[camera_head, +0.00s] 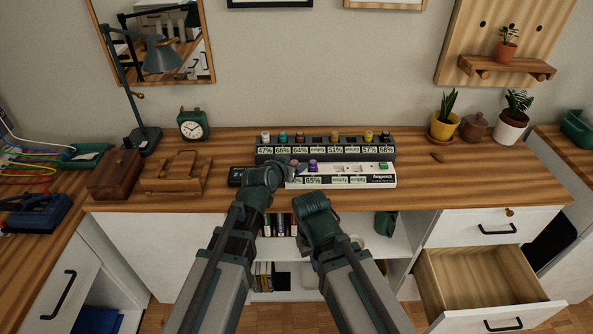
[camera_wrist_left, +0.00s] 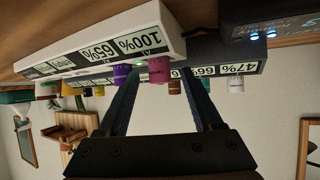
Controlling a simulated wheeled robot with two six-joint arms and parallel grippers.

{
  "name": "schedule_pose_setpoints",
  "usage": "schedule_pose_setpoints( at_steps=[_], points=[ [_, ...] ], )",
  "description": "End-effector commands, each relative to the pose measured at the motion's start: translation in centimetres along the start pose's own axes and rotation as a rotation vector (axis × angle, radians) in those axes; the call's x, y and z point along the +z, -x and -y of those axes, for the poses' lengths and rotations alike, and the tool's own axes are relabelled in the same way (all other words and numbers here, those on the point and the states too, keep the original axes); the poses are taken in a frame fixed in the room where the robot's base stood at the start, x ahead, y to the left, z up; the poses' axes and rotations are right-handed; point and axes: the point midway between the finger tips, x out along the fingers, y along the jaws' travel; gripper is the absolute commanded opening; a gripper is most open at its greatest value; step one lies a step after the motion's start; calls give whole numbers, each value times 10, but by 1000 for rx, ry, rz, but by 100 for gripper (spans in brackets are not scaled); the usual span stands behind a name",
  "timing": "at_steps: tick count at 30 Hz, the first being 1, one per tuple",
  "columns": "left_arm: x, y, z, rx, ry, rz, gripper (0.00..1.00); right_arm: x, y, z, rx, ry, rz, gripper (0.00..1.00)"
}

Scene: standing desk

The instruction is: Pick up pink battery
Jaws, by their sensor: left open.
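The pink battery (camera_wrist_left: 158,69) stands in the slot labelled 100% of the white charger (camera_wrist_left: 90,52), which appears upside down in the left wrist view. A purple battery (camera_wrist_left: 122,74) stands beside it in the 65% slot. My left gripper (camera_wrist_left: 160,75) is open, with its two fingers pointing at the charger and the pink battery showing between them. I cannot tell whether they touch it. In the head view my left wrist (camera_head: 264,178) hides the charger's left end (camera_head: 380,182). My right arm's end (camera_head: 312,205) is in front of the desk; its fingers are hidden.
A dark charger (camera_head: 268,151) with several batteries stands close behind the white one. A wooden stand (camera_head: 178,175), a green clock (camera_head: 193,124) and a lamp (camera_head: 143,135) are on the left. Potted plants (camera_head: 445,126) are at right. The desk's right half is mostly clear; a drawer (camera_head: 480,285) is open below.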

Motion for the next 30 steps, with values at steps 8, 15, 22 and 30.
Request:
schedule_pose_setpoints(
  at_steps=[8, 15, 22, 30],
  points=[
    [0, 1, 0, 0, 0, 0, 40, 0, 1, 0, 0, 0, 0, 0],
    [0, 1, 0, 0, 0, 0, 0, 0, 1, 0, 0, 0, 0, 0],
    [-1, 1, 0, -1, 0, -1, 0, 0, 1, 0, 0, 0, 0, 0],
    [-2, 2, 0, -1, 0, 0, 0, 0, 3, 0, 0, 0, 0, 0]
  ],
)
